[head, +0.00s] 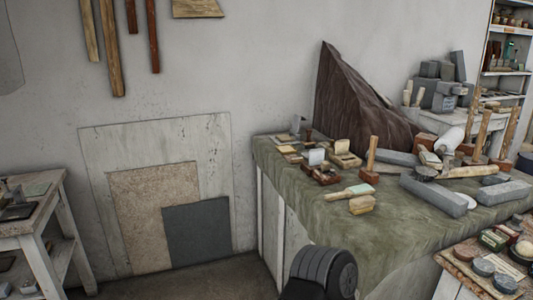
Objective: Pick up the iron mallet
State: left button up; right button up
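Several mallet-like tools stand or lie on the green-covered table (385,232), and I cannot tell which one is the iron mallet. One stands with its wooden handle up and a reddish-brown head (369,177) at the table's middle. Another wooden-handled tool (482,133) stands farther right, among grey blocks and a pale cylinder. A dark, rounded part of my own arm (324,268) shows at the bottom centre, in front of the table. Neither gripper's fingers are in view.
Long grey blocks (433,196) lie on the table's right part. A brush-like tool (347,192) and small blocks lie nearer the left. A side table with round tins (483,267) is at lower right. A white shelf table (40,222) stands left. Flat panels (196,235) lean on the wall.

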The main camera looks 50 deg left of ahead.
aim_at(368, 174)
jog(key=u, duration=1.3)
